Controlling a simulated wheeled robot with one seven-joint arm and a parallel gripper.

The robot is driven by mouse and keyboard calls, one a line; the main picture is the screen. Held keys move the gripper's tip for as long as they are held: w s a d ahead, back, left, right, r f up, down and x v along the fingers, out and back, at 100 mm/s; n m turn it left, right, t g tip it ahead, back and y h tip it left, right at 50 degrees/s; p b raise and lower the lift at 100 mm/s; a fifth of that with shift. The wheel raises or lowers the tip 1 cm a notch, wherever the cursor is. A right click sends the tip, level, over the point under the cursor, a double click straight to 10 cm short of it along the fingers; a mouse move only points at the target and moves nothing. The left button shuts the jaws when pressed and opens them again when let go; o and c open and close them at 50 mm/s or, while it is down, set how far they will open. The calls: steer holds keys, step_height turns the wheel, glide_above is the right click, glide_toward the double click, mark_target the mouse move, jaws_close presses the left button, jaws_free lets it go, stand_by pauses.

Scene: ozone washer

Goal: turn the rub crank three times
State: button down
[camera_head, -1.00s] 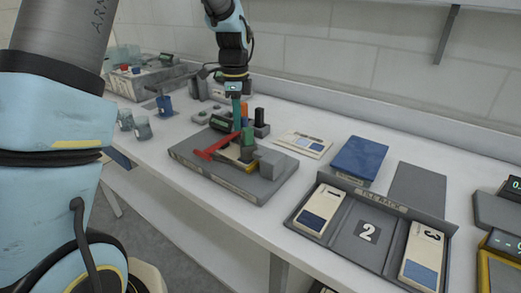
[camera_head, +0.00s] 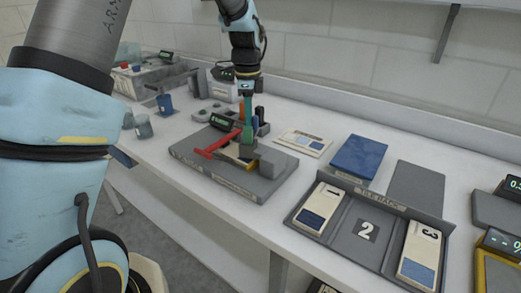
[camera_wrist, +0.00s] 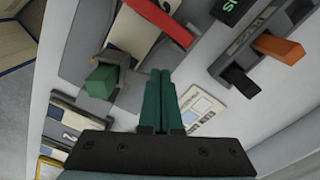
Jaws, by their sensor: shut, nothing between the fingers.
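The rub device is a dark grey base (camera_head: 225,182) on the bench in the head view. It carries a red bar (camera_head: 217,143) and a grey block (camera_head: 272,163). A green block (camera_wrist: 100,82), apparently the crank's knob, shows left of my fingertips in the wrist view. My gripper (camera_head: 247,121) points down over the device with its green fingers shut and empty. In the head view the fingers overlap the green block, so contact there cannot be told. In the wrist view the fingertips (camera_wrist: 160,72) appear apart from it. The crank's pivot is not clear.
A tile rack (camera_head: 335,250) with tiles in slots 1 and 3 stands to the right. A blue pad (camera_head: 360,155) and a printed card (camera_head: 304,142) lie behind it. Orange and black posts (camera_wrist: 278,48) stand close behind the device. Cups (camera_head: 143,127) stand at the left.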

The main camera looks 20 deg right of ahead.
steer(key=shift+d, duration=0.1)
steer(key=shift+s+d, duration=0.65)
steer(key=shift+d, duration=0.25)
steer(key=shift+s, duration=0.1)
steer(key=shift+s+d+p, duration=0.3)
steer(key=shift+s+d, duration=0.45)
steer(key=shift+s, duration=0.15)
steer(key=shift+s+d, duration=0.15)
steer(key=shift+s, duration=0.45)
steer(key=shift+s+d, duration=0.15)
steer(key=shift+s, duration=0.4)
